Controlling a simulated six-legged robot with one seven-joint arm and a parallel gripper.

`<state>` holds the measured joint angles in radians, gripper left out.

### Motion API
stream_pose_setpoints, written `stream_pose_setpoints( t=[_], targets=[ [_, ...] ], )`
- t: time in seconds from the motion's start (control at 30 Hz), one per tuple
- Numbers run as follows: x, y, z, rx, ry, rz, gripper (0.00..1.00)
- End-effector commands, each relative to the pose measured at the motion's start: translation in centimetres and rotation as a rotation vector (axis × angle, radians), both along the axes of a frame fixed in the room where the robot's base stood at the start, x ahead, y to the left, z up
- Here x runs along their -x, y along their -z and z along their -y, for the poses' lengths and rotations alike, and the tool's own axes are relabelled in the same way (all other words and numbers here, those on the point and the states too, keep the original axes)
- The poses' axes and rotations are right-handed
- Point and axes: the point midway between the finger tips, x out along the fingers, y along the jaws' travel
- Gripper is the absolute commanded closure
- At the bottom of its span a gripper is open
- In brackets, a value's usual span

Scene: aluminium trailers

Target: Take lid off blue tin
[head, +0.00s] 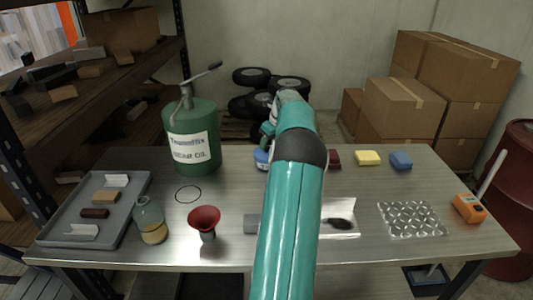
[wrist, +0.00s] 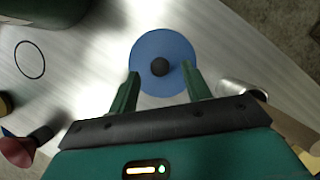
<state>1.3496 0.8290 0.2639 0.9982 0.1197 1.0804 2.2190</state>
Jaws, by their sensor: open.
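The blue tin (head: 261,160) stands on the metal table, mostly hidden behind my arm in the head view. In the wrist view I look down on its round blue lid (wrist: 150,52), which has a dark round knob (wrist: 160,66) at its middle. The lid appears to be on the tin; the tin's side is hidden from above. My gripper (wrist: 160,79) is open. Its two green fingers are on either side of the knob in the picture, with their tips over the near part of the lid. I cannot tell their height above it. Nothing is held.
A green gear oil can (head: 192,135) stands left of the tin, with a black ring (head: 188,194) on the table before it. A red funnel (head: 205,219), a bottle (head: 150,222) and a grey tray (head: 62,222) are at front left.

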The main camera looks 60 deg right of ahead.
Motion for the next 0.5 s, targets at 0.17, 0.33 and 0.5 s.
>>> stream_pose_setpoints(
  t=[0.17,0.33,0.5],
  targets=[
    [-0.8,1.8,0.3,0.001,0.001,0.001,0.52],
    [-0.8,1.9,0.3,0.001,0.0,0.001,0.52],
    [-0.8,1.8,0.3,0.001,0.0,0.001,0.79]
  ],
)
